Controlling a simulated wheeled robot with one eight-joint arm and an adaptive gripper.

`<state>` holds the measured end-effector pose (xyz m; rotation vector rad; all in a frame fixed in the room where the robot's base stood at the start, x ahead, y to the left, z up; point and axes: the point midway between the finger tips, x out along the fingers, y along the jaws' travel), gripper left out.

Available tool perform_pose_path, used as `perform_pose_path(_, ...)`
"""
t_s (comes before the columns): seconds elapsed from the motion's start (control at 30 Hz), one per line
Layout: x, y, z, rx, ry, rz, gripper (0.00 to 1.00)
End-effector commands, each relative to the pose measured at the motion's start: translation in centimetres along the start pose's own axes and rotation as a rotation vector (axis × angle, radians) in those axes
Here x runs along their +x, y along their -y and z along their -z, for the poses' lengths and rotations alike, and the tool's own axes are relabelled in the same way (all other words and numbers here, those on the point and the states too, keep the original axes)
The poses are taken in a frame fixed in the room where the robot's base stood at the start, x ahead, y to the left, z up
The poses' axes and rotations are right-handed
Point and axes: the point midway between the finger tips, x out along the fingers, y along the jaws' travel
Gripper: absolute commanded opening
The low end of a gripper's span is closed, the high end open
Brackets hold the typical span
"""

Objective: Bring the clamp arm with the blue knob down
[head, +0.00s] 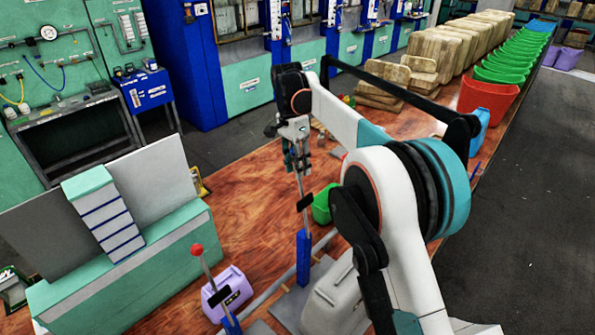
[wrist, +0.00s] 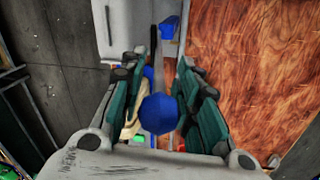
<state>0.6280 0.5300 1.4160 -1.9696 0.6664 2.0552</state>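The clamp arm (head: 301,222) is a thin, nearly upright metal rod with a black sleeve, rising from a blue bracket (head: 303,258) beside a pale press block (head: 335,295). Its blue knob (wrist: 159,113) shows in the wrist view between my fingers; in the head view it is not clearly visible. My gripper (head: 298,158) is at the top of this rod, pointing down along it. In the wrist view my gripper (wrist: 168,75) has its fingers apart on both sides of the knob and rod. I see no clear contact with the knob.
Another lever with a red knob (head: 197,250) stands to the left by a purple block (head: 229,292). A green box (head: 325,204) sits behind the clamp arm. A green bench unit (head: 130,258) with a grey panel is further left. Bare wooden table (head: 255,205) lies between.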

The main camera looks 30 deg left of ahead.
Motion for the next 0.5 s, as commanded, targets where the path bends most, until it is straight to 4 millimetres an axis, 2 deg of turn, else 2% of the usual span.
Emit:
perform_pose_path(0.33,0.29,-0.02,0.01,0.000,0.000,0.000,0.30)
perform_pose_path(0.47,0.29,-0.02,0.01,0.000,0.000,0.000,0.00)
perform_pose_path(0.5,0.30,-0.02,0.01,0.000,0.000,0.000,0.00)
